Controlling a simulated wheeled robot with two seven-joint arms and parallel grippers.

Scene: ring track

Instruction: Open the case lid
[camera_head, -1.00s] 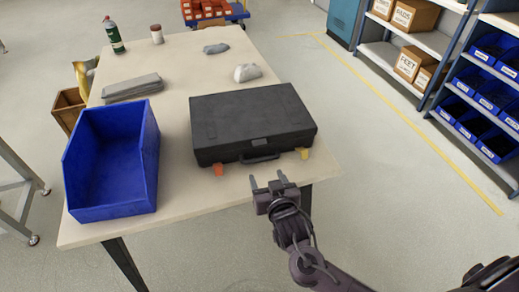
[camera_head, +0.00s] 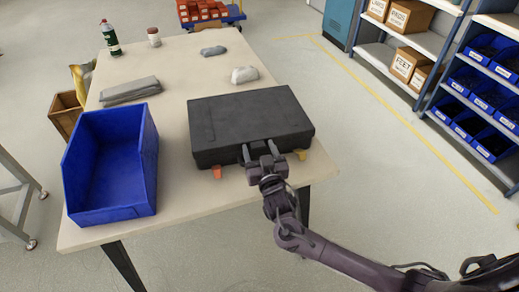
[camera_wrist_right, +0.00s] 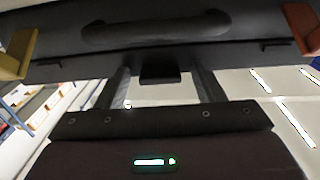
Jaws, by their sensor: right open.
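The black case (camera_head: 245,116) lies closed on the table, with an orange latch tab (camera_head: 216,172) and a yellow latch tab (camera_head: 300,154) on its front side. My right gripper (camera_head: 259,148) is open at the middle of the case's front edge and partly hides the handle there. In the right wrist view the case's front (camera_wrist_right: 220,52) fills the top, with its handle (camera_wrist_right: 155,30) and a latch tab at each side. The fingers (camera_wrist_right: 163,85) stand apart on either side of a small dark catch (camera_wrist_right: 160,74). I cannot tell whether they touch the case. My left gripper is not in view.
A blue bin (camera_head: 112,165) stands left of the case on the table (camera_head: 185,195). Folded grey cloth (camera_head: 131,90), crumpled cloths, a green bottle (camera_head: 110,38) and a small jar (camera_head: 154,37) lie farther back. Shelves stand at the right. The table's front edge is near.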

